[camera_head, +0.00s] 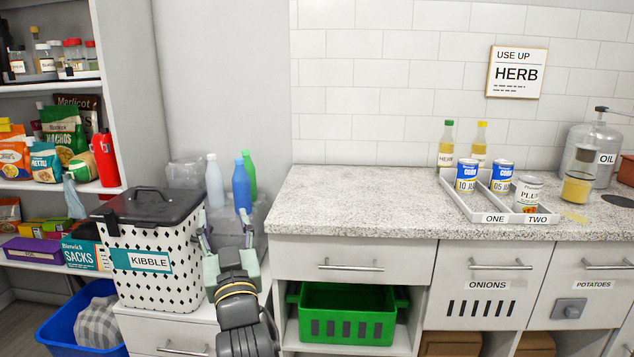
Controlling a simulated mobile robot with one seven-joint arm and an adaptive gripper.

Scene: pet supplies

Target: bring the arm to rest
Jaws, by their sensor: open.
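My gripper (224,218) is in the lower middle-left of the head view, at the end of my arm. Its two fingers point up and away and stand apart, with nothing seen between them. It is just right of the white patterned KIBBLE bin (160,284) and in front of a blue bottle (242,186). I cannot tell whether it touches the bin.
A granite counter (345,205) stands to the right, with a divided ONE/TWO tray (462,200) holding cans and bottles. A green crate (345,312) sits below. Shelves with packets are at left, above a blue tub (62,325). The counter's left part is clear.

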